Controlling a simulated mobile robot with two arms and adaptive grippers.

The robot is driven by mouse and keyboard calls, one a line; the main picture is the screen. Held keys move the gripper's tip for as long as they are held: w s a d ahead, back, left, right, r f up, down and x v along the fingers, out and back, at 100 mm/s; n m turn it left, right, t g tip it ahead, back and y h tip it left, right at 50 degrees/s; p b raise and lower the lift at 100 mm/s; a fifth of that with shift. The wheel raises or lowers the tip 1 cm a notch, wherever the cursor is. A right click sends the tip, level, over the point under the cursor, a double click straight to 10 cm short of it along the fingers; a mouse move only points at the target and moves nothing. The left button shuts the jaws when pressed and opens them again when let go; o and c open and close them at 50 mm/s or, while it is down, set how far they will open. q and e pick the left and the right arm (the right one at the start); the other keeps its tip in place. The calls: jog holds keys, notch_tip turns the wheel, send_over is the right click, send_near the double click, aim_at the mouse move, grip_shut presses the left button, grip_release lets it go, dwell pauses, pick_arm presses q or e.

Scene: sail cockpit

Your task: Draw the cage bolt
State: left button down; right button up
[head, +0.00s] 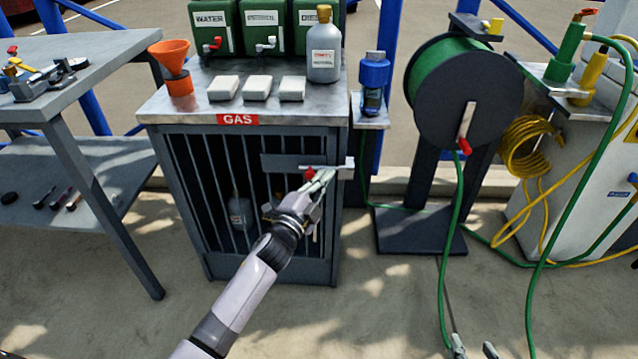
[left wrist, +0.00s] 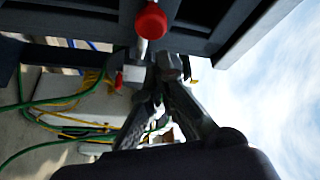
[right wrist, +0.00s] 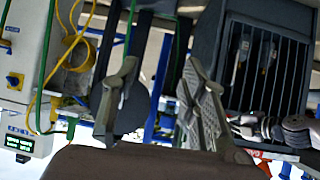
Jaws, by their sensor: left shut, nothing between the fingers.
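The gas cage (head: 228,190) has a barred front and a red GAS label. Its silver bolt (head: 343,168) lies across the front's upper right, reaching the right edge. The bolt's red knob (head: 310,173) is near my left gripper (head: 324,178), whose fingers are closed together with nothing between them. In the left wrist view the red knob (left wrist: 150,21) is just above the fingertips (left wrist: 160,72); contact cannot be told. My right gripper (right wrist: 160,75) is open and empty. Its fingertips also show at the head view's bottom edge (head: 473,349), apart from the cage.
An orange funnel (head: 171,60), white blocks (head: 256,87) and a grey bottle (head: 324,50) stand on the cage top. A blue canister (head: 373,80) is beside it. A hose reel (head: 455,95) with hanging green hose stands to the right. Floor before the cage is clear.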

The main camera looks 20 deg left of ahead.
pick_arm(q)
jog(key=shift+s+a+f, duration=0.1)
jog(key=shift+a+f, duration=0.2)
jog(key=shift+a, duration=0.2)
pick_arm(e)
jog(key=shift+w+a+r+t, duration=0.15)
jog(key=shift+w+r+t, duration=0.25)
jog(key=shift+w+r, duration=0.15)
pick_arm(q)
jog(key=shift+a, duration=0.1)
pick_arm(e)
jog(key=shift+s, duration=0.15)
pick_arm(q)
jog(key=a, duration=0.2)
jog(key=s+a+p, duration=0.1)
jog(key=a, duration=0.1)
jog(key=shift+s+a, duration=0.2)
jog(key=shift+a, duration=0.2)
pick_arm(e)
jog(key=s+d+f+g, duration=0.2)
jog(key=s+f+g, duration=0.2)
jog(key=s, duration=0.2)
jog(key=shift+d+f+h, duration=0.15)
jog(key=shift+f+h, duration=0.25)
pick_arm(q)
jog(key=shift+p, duration=0.3)
